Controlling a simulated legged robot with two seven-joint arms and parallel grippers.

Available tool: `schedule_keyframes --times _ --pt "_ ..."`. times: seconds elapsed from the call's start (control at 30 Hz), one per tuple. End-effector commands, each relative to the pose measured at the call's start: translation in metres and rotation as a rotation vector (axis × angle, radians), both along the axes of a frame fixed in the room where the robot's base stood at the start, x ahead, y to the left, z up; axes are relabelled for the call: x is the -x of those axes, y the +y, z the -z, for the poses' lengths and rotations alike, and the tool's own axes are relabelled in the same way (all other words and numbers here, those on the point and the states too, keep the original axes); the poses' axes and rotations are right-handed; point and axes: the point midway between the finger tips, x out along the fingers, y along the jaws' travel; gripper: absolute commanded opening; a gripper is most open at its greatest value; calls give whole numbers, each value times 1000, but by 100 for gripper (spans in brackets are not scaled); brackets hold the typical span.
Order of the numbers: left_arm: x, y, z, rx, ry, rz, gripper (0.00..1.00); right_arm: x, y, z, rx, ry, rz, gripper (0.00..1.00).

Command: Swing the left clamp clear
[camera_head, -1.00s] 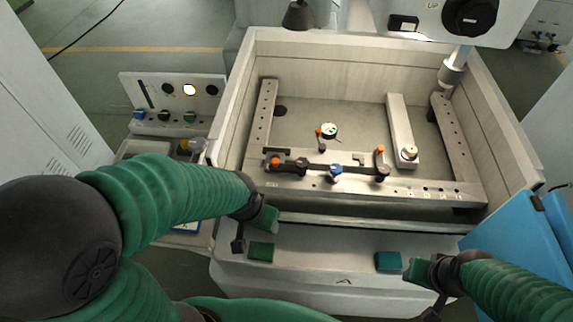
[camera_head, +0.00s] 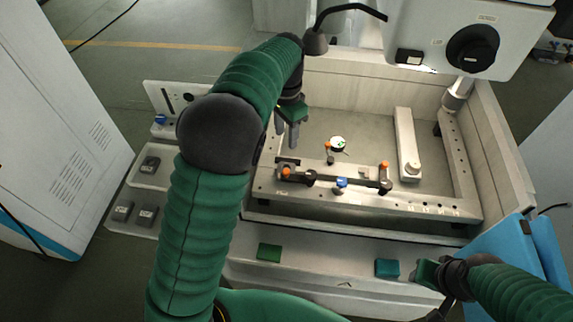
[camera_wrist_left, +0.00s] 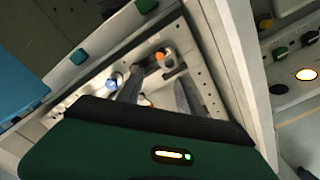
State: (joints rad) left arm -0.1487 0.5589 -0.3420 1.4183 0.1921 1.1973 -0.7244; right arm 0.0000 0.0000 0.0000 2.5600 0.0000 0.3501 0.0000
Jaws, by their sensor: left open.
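The left clamp (camera_head: 297,176) is a black clamp with an orange knob. It sits at the left end of the front rail (camera_head: 330,192) in the tank. The wrist view also shows the left clamp (camera_wrist_left: 168,64), beyond my fingers. My left gripper (camera_head: 287,134) is open and empty, with its fingers pointing down. It is above the tank's left side, behind the clamp and apart from it. The right clamp (camera_head: 385,178), also orange-knobbed, stands at the bar's other end. My right gripper (camera_head: 426,272) is low at the right, by the front ledge; its jaws are unclear.
A round dial (camera_head: 337,143) stands behind the clamps and a blue knob (camera_head: 341,183) sits between them. A lamp (camera_head: 315,40) hangs near my left forearm. A green block (camera_head: 269,252) and a teal block (camera_head: 387,268) lie on the front ledge.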

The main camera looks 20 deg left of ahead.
Motion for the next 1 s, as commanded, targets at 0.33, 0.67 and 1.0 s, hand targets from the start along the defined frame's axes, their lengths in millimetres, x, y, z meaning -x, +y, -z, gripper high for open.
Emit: schedule_keyframes --times 0.33,0.67,1.0 --pt "2 0 80 -1 6 -4 43 0 0 -20 0 0 0 36" --pt "1 0 151 -1 2 -3 43 0 0 -36 0 0 0 36" --pt "1 0 163 0 -2 -4 43 0 0 -37 0 0 0 36"
